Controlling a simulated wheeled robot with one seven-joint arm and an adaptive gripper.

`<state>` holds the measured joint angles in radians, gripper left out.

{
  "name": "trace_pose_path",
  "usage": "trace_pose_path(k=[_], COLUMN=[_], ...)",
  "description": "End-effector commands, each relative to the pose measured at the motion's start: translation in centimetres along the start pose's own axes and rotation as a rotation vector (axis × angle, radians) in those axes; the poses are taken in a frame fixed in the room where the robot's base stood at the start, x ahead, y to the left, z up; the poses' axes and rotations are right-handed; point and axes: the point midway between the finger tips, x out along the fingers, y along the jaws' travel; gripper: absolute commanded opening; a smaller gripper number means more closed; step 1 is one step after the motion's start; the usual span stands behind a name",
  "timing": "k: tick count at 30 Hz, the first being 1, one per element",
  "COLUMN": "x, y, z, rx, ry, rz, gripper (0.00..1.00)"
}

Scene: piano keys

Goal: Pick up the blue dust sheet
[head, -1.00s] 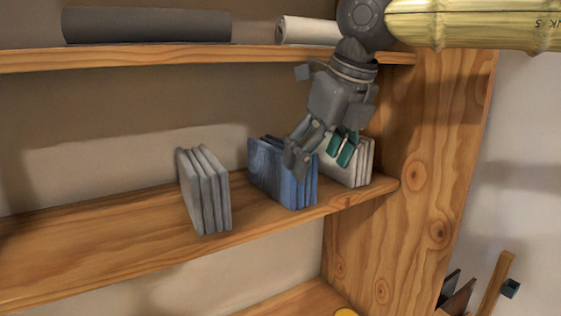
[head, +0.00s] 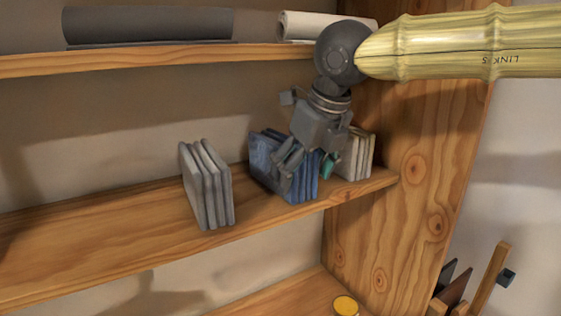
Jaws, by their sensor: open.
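The blue dust sheet (head: 263,160) is a folded stack standing upright on the middle wooden shelf, between a grey folded stack on its left and a cream one on its right. My gripper (head: 307,172) is open in front of the blue sheet and hides part of its middle and right side. One finger shows against the blue folds and a teal fingertip shows near the gap beside the cream stack. Whether the fingers touch the cloth, I cannot tell.
The grey folded stack (head: 206,185) and the cream folded stack (head: 361,155) stand close on either side. A dark roll (head: 148,25) and a pale roll (head: 305,27) lie on the shelf above. The wooden side panel (head: 390,215) bounds the right. The shelf's left part is clear.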

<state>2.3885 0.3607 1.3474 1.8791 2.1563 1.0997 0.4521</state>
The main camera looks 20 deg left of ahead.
Motion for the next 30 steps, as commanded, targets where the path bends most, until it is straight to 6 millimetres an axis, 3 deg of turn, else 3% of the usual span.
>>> trace_pose_path(k=[2,11,22,30], x=[0.0,0.0,-0.4,-2.5], y=[0.0,0.0,-0.1,-0.1], z=[0.0,0.0,0.2,1.1], rx=[0.0,0.0,0.001,0.001], ry=[0.0,0.0,-0.002,-0.004], rz=[0.0,0.0,-0.001,-0.001], gripper=[0.73,0.18,0.17,0.17])
